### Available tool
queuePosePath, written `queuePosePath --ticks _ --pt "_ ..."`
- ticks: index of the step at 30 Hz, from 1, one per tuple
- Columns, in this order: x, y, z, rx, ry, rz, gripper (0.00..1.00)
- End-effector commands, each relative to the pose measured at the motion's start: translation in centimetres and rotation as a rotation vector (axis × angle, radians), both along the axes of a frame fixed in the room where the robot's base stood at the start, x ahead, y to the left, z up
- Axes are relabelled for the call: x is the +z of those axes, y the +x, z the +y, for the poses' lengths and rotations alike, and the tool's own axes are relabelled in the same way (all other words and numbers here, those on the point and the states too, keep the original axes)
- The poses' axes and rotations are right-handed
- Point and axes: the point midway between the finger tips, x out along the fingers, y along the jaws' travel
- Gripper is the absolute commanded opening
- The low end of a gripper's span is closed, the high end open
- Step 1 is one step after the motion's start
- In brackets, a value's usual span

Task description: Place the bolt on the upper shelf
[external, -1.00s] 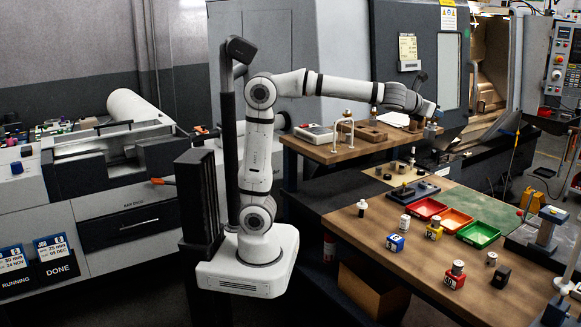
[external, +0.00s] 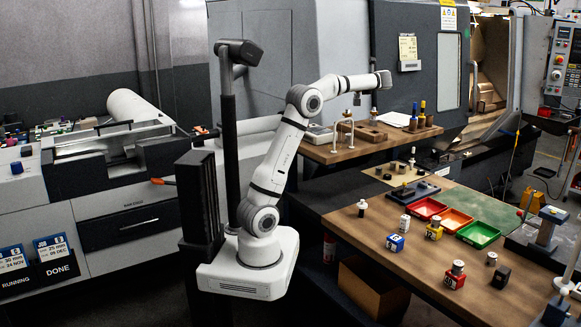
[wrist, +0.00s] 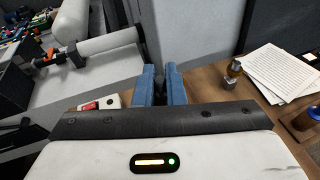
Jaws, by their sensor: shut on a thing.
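My gripper (wrist: 160,72) shows in the wrist view as two blue fingers close together. They are shut on a narrow dark thing between them, apparently the bolt (wrist: 159,84); its shape is mostly hidden. In the external view, my wrist is raised above the upper shelf (external: 327,155), near its back edge, and the held thing cannot be made out clearly. The shelf's brown top also shows in the wrist view (wrist: 212,91), below and to the right of the fingers.
The shelf bears a two-post stand (external: 345,133), a brown block (external: 369,132), papers (external: 394,119) and several coloured-handled items (external: 414,117) at the right end. The shelf's front left strip is bare.

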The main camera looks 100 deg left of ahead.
Motion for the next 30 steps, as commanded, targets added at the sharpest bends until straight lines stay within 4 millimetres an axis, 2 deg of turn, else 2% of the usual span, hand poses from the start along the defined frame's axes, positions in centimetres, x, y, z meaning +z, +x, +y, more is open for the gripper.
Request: queuePosePath --ticks 1,3,8,20,30 --pt "0.0 -1.3 0.8 0.039 0.004 -0.001 0.00" --pt "0.0 -2.7 1.6 0.081 0.008 -0.002 0.00" --pt "-0.1 -5.3 3.0 0.162 0.013 -0.002 0.00" --pt "-4.9 -5.2 2.8 0.160 0.018 -0.001 0.00" --pt "-10.5 -5.2 2.8 0.159 0.017 -0.001 0.00"
